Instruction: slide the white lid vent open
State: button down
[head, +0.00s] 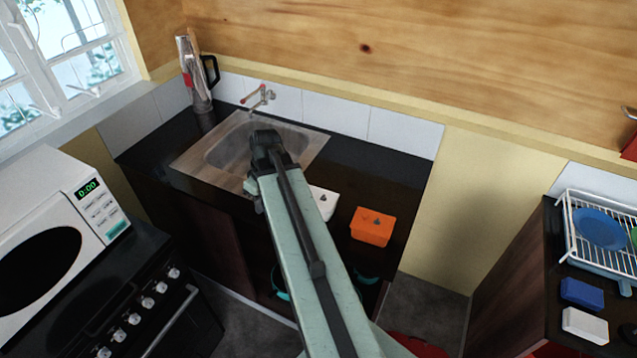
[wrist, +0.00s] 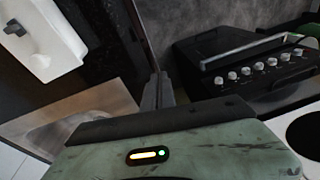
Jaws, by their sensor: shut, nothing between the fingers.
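The white lid (head: 324,202) sits on the dark counter in front of the sink, partly hidden behind my arm in the head view. A small dark vent tab (head: 323,198) shows on its top. In the wrist view the white lid (wrist: 45,45) is at the upper left, cut off by the edge, with its grey vent tab (wrist: 15,28) near the left border. My gripper (wrist: 158,82) is shut and empty, to the right of the lid in the wrist view and apart from it in the picture. My arm hides the fingertips in the head view.
The sink (head: 215,155) and tap (head: 259,96) lie behind. A stove (head: 130,290) with a microwave (head: 55,215) is at left, a dish rack (head: 600,245) at right.

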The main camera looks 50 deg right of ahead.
notch_tip(320, 180, up, 6)
jog(key=n+t+p, duration=0.2)
jog(key=p, duration=0.1)
send_over(324, 198)
jog(key=s+d, duration=0.1)
jog(key=s, duration=0.1)
jog(key=b+x, duration=0.6)
jog(key=x, duration=0.1)
jog(key=b+x, duration=0.3)
jog(key=shift+w+f, duration=0.2)
jog(key=shift+w, duration=0.15)
jog(key=shift+r, duration=0.1)
jog(key=shift+s+d, duration=0.25)
jog(key=shift+s, duration=0.4)
jog(key=shift+s+d, duration=0.2)
jog(key=shift+s, duration=0.45)
